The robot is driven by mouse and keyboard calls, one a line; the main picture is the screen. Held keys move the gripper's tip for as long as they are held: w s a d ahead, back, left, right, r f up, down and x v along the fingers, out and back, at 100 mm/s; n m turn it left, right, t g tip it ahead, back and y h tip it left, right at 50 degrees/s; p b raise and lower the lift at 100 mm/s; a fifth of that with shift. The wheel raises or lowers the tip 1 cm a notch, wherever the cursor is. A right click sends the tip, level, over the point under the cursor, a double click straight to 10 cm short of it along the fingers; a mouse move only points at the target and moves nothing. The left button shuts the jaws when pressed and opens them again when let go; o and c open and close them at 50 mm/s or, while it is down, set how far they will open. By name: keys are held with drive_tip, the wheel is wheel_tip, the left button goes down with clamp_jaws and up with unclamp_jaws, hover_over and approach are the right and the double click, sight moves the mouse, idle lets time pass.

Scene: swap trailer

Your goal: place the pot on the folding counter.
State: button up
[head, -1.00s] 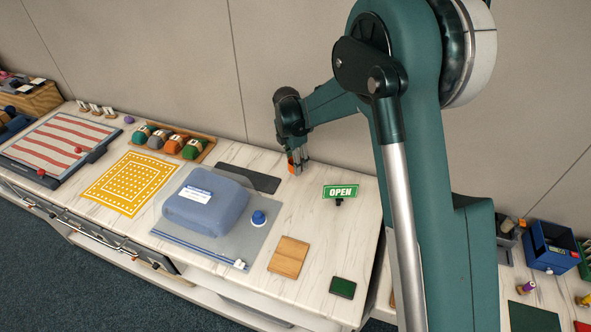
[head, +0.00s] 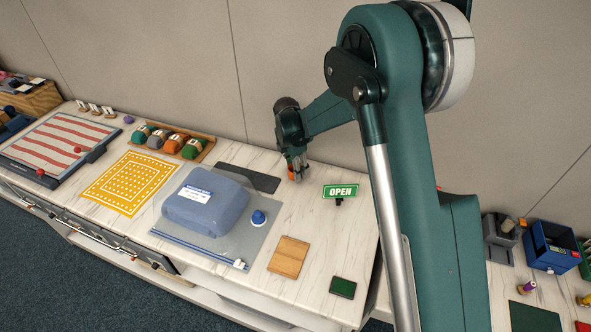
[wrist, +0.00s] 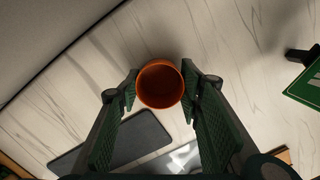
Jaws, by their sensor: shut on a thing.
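A small terracotta-orange pot (wrist: 160,84) shows between the fingers in the wrist view, its open top facing the camera and its inside empty. My gripper (wrist: 159,88) is shut on it, one green padded finger on each side. In the head view, my gripper (head: 297,165) points down at the back right of the marble-topped folding counter (head: 318,238). Only a bit of orange pot shows there, mostly hidden by the fingers. I cannot tell whether the pot's base touches the counter.
The green OPEN sign (head: 340,190) stands to the right. A dark grey flat mat (head: 250,178) lies left of my gripper. A blue bag (head: 205,204), a blue-capped item (head: 258,218) and a wooden square (head: 289,256) are nearer the front. The wall is close behind.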

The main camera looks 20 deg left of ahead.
drive_tip(key=o, duration=0.9)
drive_tip(key=shift+r, duration=0.1)
wheel_tip(320, 180, up, 12)
drive_tip(key=s+p, duration=0.1)
drive_tip(key=shift+a, duration=0.4)
drive_tip(key=shift+s, duration=0.1)
idle(0.5)
